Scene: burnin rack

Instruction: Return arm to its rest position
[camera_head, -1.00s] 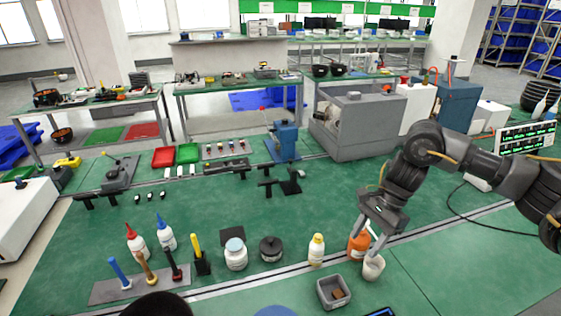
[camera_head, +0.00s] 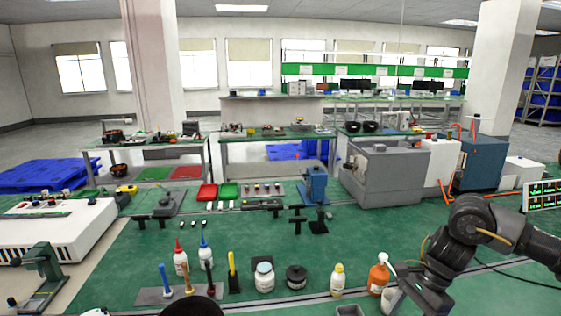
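My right arm (camera_head: 470,235) comes in from the right edge and bends down over the green bench. Its gripper (camera_head: 425,298) is at the bottom edge, right of the orange bottle (camera_head: 378,276) and the white cup (camera_head: 389,299). The fingertips are cut off or hidden, so I cannot see whether it is open, shut or holding anything. My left gripper is not in view.
A small grey bin (camera_head: 349,310) is at the bottom edge. Several bottles and jars, including a white jar (camera_head: 264,278), stand left of the arm. A grey machine (camera_head: 385,178) stands behind it. Green bench surface (camera_head: 400,226) is clear between them.

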